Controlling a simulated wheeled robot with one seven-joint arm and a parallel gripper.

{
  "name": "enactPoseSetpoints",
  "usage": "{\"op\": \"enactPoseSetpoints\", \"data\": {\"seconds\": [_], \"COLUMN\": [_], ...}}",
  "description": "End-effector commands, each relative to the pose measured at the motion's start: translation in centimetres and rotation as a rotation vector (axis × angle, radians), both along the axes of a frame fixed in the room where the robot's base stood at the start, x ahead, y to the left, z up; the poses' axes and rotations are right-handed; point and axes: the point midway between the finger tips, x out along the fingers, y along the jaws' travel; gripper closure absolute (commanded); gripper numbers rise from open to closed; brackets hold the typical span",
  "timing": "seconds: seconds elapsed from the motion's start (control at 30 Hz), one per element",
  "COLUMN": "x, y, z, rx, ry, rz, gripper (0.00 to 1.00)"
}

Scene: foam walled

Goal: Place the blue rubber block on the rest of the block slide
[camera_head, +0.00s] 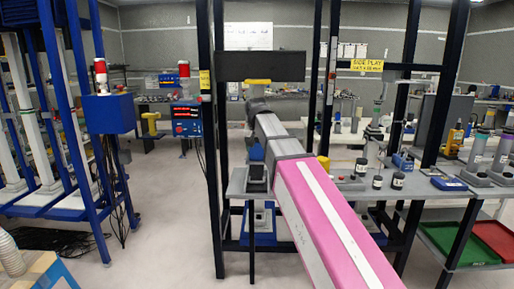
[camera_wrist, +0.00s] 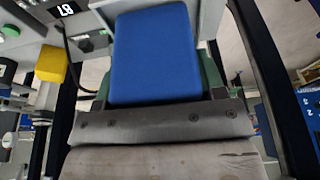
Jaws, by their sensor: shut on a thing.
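The blue rubber block (camera_wrist: 153,52) fills the upper middle of the wrist view, broad face toward the camera. My gripper (camera_wrist: 158,84) is shut on it, with a green finger showing along each side. In the head view my arm reaches forward over the grey bench, and its far end hides most of the gripper. A small blue patch (camera_head: 256,153) shows there beside my wrist; I cannot tell if it is the block. I cannot make out the block slide or its rest with certainty in either view.
The grey bench (camera_head: 233,187) stands between dark uprights (camera_head: 212,150). Small dark-capped pots (camera_head: 361,167) and a blue box (camera_head: 403,161) are to the right. A yellow knob (camera_wrist: 51,64) is left of the block in the wrist view. Green (camera_head: 455,243) and red (camera_head: 497,238) trays sit lower right.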

Motion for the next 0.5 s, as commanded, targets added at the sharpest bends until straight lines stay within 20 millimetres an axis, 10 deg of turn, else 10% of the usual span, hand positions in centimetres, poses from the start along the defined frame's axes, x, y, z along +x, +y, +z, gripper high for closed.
{"op": "enactPoseSetpoints", "data": {"seconds": [0.2, 0.23, 0.3, 0.5], "x": [-0.01, 0.0, 0.0, 0.0], "y": [0.01, 0.01, 0.01, 0.01], "z": [-0.24, -0.25, -0.23, -0.21], "rx": [0.0, 0.0, 0.0, 0.0], "ry": [0.001, 0.001, 0.001, 0.001], "rz": [0.0, 0.0, 0.0, 0.0], "gripper": [0.67, 0.3, 0.11, 0.11]}}
